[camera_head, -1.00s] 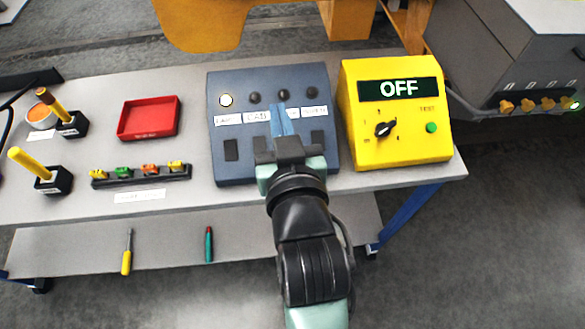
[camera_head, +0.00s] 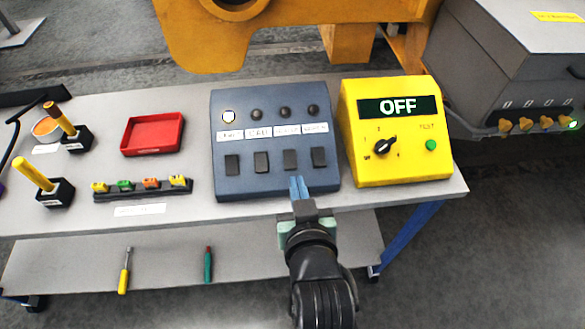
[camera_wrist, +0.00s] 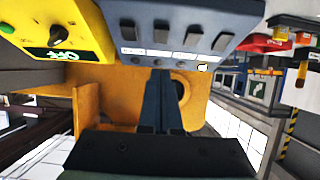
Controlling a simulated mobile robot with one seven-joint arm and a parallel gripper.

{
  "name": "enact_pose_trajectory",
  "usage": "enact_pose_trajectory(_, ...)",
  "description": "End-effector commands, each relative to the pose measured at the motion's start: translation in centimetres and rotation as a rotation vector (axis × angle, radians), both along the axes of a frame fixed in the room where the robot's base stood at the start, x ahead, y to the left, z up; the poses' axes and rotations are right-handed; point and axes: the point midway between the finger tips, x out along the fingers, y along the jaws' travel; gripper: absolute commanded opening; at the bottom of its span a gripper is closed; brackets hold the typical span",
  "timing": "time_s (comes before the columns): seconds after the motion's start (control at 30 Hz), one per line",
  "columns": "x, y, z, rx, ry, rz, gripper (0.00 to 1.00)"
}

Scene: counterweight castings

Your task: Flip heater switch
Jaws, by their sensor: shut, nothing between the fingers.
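A blue-grey switch panel (camera_head: 275,190) stands on the bench with several dark rocker switches in a row; the third from the left (camera_head: 290,159) is one of them. White labels (camera_head: 287,130) run above the switches; their print is too blurred to read surely. Of the round lamps above, the leftmost (camera_head: 229,116) is lit white; the others are dark. My gripper (camera_head: 299,184) is shut and empty at the panel's front edge, below the two right switches. In the wrist view my closed fingers (camera_wrist: 160,95) show below the panel (camera_wrist: 195,12), apart from the switches (camera_wrist: 192,36).
A yellow box (camera_head: 400,172) with an OFF display and a dark knob (camera_head: 384,146) stands right of the panel. The air before the bench is free.

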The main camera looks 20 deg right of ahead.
Motion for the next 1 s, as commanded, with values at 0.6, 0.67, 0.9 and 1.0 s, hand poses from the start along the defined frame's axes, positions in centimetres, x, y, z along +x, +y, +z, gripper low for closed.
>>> enact_pose_trajectory(0.6,7.3,-2.1,-5.3,0.000,0.001,0.000,0.00)
enact_pose_trajectory(0.67,7.4,-2.1,-5.8,0.000,0.001,0.000,0.00)
enact_pose_trajectory(0.9,7.7,-2.2,-6.5,-0.001,0.000,-0.001,0.00)
enact_pose_trajectory(1.0,7.7,-2.2,-6.4,-0.001,0.000,-0.001,0.00)
